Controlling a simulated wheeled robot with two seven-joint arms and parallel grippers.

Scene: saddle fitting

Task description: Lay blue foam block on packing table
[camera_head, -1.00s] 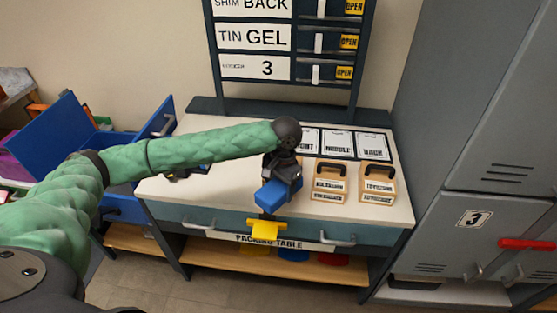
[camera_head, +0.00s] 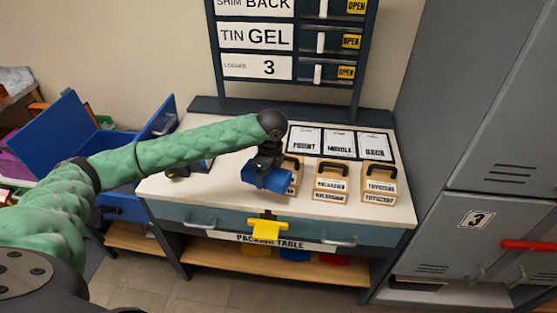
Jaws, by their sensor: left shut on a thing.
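The blue foam block (camera_head: 266,178) is in my left gripper (camera_head: 264,168), in the middle of the view. The gripper points down and is shut on the block. They appear over the white top of the packing table (camera_head: 205,205), near its front edge. I cannot tell whether the block touches the top or hangs just above it. My right gripper is not in view.
Wooden boxes with black handles (camera_head: 331,183) stand right of the block, one partly hidden behind it. White cards (camera_head: 339,143) lie behind them. A yellow piece (camera_head: 266,230) sticks out at the table front. Grey lockers (camera_head: 470,230) stand right; a blue bin (camera_head: 65,120) is left.

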